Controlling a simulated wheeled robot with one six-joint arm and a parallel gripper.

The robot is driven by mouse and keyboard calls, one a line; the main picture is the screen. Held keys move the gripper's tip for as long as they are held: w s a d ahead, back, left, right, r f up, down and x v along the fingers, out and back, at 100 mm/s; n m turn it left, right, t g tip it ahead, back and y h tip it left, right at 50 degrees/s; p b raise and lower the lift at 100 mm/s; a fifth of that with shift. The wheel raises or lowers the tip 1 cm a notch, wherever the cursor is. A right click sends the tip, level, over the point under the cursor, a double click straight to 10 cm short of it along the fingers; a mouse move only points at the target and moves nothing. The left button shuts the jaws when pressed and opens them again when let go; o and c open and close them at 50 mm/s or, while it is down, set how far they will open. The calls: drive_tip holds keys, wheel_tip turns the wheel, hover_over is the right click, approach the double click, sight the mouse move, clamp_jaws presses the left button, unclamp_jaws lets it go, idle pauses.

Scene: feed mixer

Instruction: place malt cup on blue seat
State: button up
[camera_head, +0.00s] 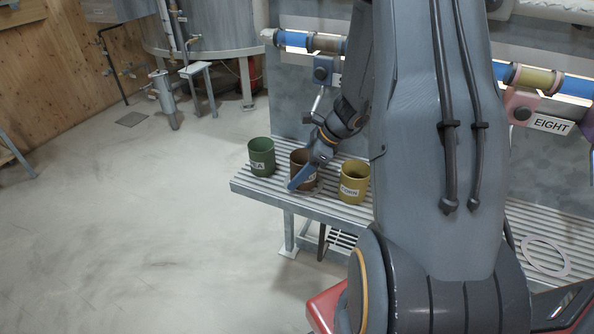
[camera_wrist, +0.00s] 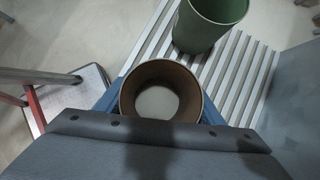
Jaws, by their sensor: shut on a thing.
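The malt cup (camera_head: 298,160) is the brown cup in the middle of the row on the slatted bench; its label is mostly covered by my gripper. My gripper (camera_head: 305,174) is shut on it, with a blue finger along its side. In the wrist view the brown cup (camera_wrist: 127,98) stands upright between the blue fingers, and its inside shows a pale bottom. I cannot tell if it is touching the slats. A blue bracket (camera_head: 323,70) hangs on the pipe behind my arm; I cannot tell whether it is the blue seat.
A green cup (camera_head: 262,158) stands left of the malt cup and a yellow corn cup (camera_head: 354,184) close to its right. The slatted bench (camera_head: 257,187) ends at the left. A pink bracket (camera_head: 522,104) by an EIGHT sign and a white ring (camera_head: 546,256) are at right.

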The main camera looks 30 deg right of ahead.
drive_tip(key=shift+f, duration=0.15)
drive_tip(key=o, duration=1.1)
drive_tip(key=shift+d+r, duration=0.15)
drive_tip(key=shift+r, duration=0.25)
drive_tip(key=b+v, duration=0.1)
drive_tip(key=v, duration=1)
drive_tip(key=shift+s+r, duration=0.15)
drive_tip(key=shift+r, duration=0.05)
